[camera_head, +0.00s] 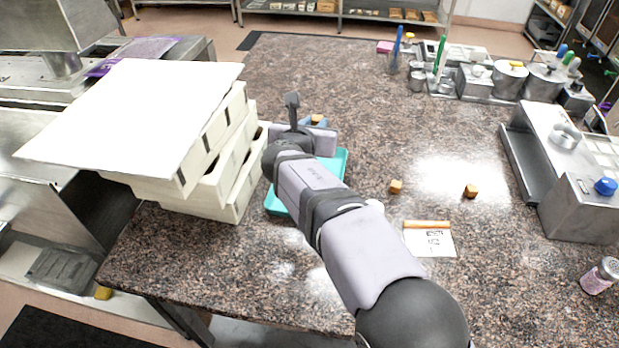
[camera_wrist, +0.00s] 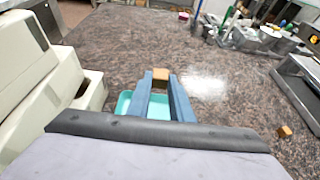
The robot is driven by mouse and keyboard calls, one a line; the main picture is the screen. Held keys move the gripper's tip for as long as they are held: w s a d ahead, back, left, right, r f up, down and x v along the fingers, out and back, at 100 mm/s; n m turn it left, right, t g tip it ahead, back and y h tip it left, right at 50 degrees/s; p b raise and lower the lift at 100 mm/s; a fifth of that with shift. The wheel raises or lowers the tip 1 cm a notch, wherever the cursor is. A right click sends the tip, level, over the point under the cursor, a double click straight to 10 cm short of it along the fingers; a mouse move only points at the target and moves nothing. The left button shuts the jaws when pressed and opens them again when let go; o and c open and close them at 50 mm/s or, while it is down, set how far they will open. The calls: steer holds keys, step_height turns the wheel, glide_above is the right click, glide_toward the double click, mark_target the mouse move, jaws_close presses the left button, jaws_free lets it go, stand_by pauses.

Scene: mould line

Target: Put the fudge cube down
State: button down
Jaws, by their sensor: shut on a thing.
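My gripper (camera_head: 318,123) is shut on a brown fudge cube (camera_head: 317,118). In the wrist view the cube (camera_wrist: 160,74) sits between the tips of the two blue fingers (camera_wrist: 160,82). A turquoise tray (camera_head: 341,165) lies on the counter, partly hidden by my arm. In the wrist view the tray (camera_wrist: 123,104) shows behind and between the fingers, and the cube appears at or past its far rim. I cannot tell the cube's height above the counter. Two more fudge cubes (camera_head: 395,186) (camera_head: 470,191) lie loose on the counter to the right.
Stacked cream trays with a white sheet (camera_head: 140,115) stand close left of my gripper. A small labelled card (camera_head: 430,242) lies right of my arm. Metal pots and tools (camera_head: 480,78) stand at the back right, with a metal machine (camera_head: 575,170) at the right.

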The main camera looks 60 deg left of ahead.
steer(key=shift+n, duration=0.3)
steer(key=shift+s+a+f, duration=0.25)
steer(key=shift+s+f, duration=0.05)
steer(key=shift+f, duration=2.15)
steer(key=shift+s+a+f, duration=0.25)
steer(key=shift+s+f, duration=0.1)
steer(key=shift+f, duration=2.05)
steer(key=shift+s+a+f, duration=0.25)
steer(key=shift+s+f, duration=0.05)
steer(key=shift+f, duration=2.15)
steer(key=shift+f, duration=0.15)
steer(key=c, duration=1.6)
jaws_free()
